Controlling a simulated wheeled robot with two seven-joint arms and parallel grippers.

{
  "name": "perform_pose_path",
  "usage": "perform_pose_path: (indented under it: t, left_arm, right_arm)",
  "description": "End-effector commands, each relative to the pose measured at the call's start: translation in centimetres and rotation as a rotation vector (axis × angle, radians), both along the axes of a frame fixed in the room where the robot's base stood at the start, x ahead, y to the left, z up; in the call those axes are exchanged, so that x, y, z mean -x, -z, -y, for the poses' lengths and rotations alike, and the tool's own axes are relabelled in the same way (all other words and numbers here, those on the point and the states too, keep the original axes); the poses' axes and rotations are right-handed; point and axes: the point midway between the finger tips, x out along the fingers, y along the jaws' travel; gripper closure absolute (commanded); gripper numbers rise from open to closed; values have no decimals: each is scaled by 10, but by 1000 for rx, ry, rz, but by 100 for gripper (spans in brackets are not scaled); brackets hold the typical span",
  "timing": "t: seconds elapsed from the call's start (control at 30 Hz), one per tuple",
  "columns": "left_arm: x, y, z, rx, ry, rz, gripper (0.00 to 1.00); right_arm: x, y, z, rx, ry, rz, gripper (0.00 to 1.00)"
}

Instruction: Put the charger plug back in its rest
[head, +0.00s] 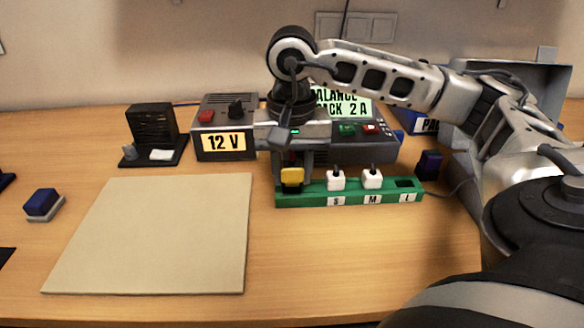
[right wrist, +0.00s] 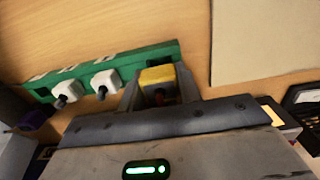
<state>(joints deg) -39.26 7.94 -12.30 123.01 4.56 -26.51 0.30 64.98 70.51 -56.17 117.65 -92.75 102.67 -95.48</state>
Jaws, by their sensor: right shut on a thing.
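My right gripper (head: 292,172) points down at the left end of a green strip (head: 320,199). It is shut on a yellow plug (head: 292,177). In the right wrist view the yellow plug (right wrist: 158,76) sits between the fingers, at the end of the green strip (right wrist: 115,62). I cannot tell whether it is seated in the strip or just above it. Two white plugs (head: 336,180) (head: 372,178) stand upright in the strip by labels S and M. The slot (head: 405,183) by L is empty. I cannot tell which part is the plug's rest. My left gripper is not in view.
A 12 V box (head: 224,143) and a balance pack box (head: 383,147) stand behind the strip. A dark purple block (head: 429,165) stands right of them. A black stand (head: 152,134), a beige mat (head: 150,235) and a blue block (head: 41,203) lie left. The front table is clear.

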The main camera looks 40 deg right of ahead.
Motion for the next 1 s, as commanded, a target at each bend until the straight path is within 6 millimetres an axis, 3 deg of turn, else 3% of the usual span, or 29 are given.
perform_pose_path:
  t: [0.5,0.53,0.6,0.63,1.0]
  left_arm:
    - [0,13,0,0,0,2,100]
    - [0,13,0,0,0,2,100]
    - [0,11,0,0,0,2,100]
    - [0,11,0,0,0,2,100]
    - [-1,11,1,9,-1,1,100]
  right_arm:
    - [0,15,0,0,-1,0,88]
    - [0,14,0,0,-1,0,63]
    - [0,13,0,0,-1,0,44]
    - [0,14,0,0,-1,0,41]
    - [0,14,0,1,0,-1,41]
